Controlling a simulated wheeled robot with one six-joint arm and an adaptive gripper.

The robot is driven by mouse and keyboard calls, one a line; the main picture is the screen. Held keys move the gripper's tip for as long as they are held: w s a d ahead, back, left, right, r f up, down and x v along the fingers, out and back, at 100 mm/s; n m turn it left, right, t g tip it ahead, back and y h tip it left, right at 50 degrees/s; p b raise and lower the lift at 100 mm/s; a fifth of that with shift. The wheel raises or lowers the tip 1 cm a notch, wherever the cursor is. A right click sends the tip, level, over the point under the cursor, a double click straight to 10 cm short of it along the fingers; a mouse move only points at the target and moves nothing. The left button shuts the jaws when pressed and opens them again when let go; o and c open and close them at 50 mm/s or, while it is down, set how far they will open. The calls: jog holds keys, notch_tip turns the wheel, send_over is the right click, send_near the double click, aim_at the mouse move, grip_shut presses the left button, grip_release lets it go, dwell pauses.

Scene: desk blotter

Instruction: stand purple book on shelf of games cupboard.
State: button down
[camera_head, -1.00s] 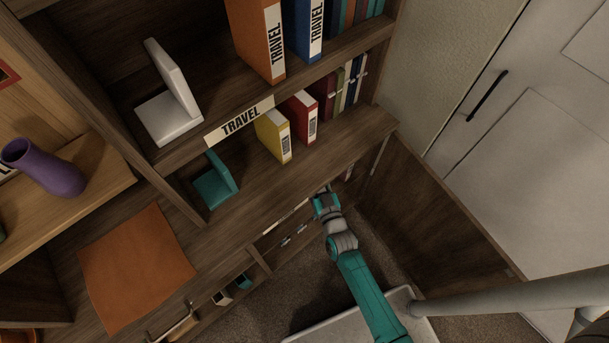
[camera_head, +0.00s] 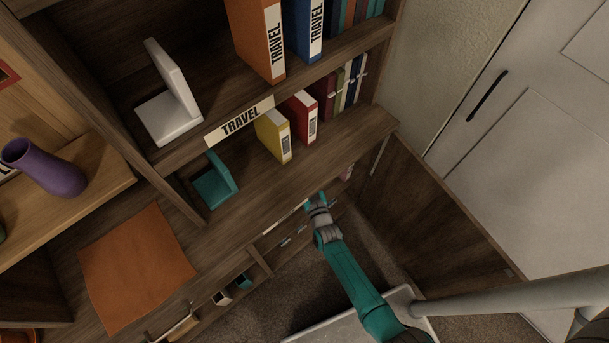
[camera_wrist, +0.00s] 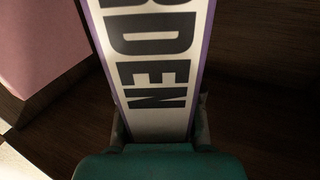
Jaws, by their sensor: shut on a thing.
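The purple book (camera_wrist: 203,62) fills the middle of the wrist view. Its white spine label reads "RDEN", with purple along the edges. My gripper (camera_wrist: 160,135) is shut on the lower end of this spine. In the head view my gripper (camera_head: 316,203) is at the front edge of the wooden worktop, at the opening of the lower cupboard. The book is hidden from the head view there. I take this lower cupboard, with its brown door (camera_head: 435,215) swung open, for the games cupboard; its inside is mostly hidden by the worktop.
A pink block-like thing (camera_wrist: 45,45), perhaps a book, stands left of the purple book; dark wood lies to the right. Yellow (camera_head: 273,136) and red (camera_head: 301,117) books stand on the shelf above.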

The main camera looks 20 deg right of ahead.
jog(key=shift+w+f, duration=0.1)
jog(key=shift+f, duration=0.1)
jog(key=c, duration=0.8)
grip_release()
jog(key=shift+o, duration=0.2)
jog(key=s+a, duration=0.1)
jog(key=s, duration=1.1)
jog(key=shift+s+r, duration=0.1)
